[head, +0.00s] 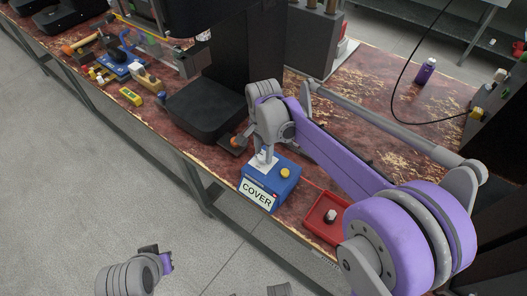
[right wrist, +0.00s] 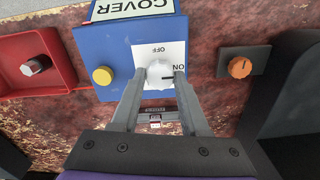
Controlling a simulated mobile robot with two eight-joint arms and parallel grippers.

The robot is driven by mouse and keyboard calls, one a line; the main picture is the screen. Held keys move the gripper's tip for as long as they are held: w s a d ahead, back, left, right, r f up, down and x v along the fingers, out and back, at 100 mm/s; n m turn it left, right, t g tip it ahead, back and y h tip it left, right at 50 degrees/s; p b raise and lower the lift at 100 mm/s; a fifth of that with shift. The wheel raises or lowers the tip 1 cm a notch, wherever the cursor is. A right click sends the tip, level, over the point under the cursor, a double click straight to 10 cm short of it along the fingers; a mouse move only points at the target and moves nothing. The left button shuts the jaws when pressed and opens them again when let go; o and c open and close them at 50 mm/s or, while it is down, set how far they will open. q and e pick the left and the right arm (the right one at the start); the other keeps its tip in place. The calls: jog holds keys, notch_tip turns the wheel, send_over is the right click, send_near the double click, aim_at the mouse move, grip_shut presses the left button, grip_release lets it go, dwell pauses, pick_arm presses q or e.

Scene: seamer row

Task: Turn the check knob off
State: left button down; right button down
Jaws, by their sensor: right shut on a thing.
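A blue box (head: 272,178) with a COVER label stands near the table's front edge. It also shows in the right wrist view (right wrist: 100,45). On its white plate, marked OFF and ON, is a white round knob (right wrist: 158,74); its dark pointer line points right, toward ON. My right gripper (right wrist: 160,80) is shut on this knob, one finger on each side. In the head view the right gripper (head: 264,156) hides the knob. My left arm's end (head: 150,265) is low at the left, off the table; its fingers are not clear.
A yellow button (right wrist: 103,76) is on the same box. A grey box with an orange knob (right wrist: 240,68) stands close by. A red tray (head: 315,217) holding a small knob-like part is on the other side. A black machine base (head: 205,108) stands behind.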

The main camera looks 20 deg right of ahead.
jog(key=n, duration=0.4)
jog(key=shift+n+p, duration=0.3)
jog(key=shift+n, duration=0.1)
jog(key=n, duration=0.4)
jog(key=shift+n, duration=0.3)
jog(key=n, duration=0.4)
jog(key=shift+n+p, duration=0.35)
jog(key=shift+n, duration=1.75)
jog(key=shift+c, duration=2.1)
grip_release()
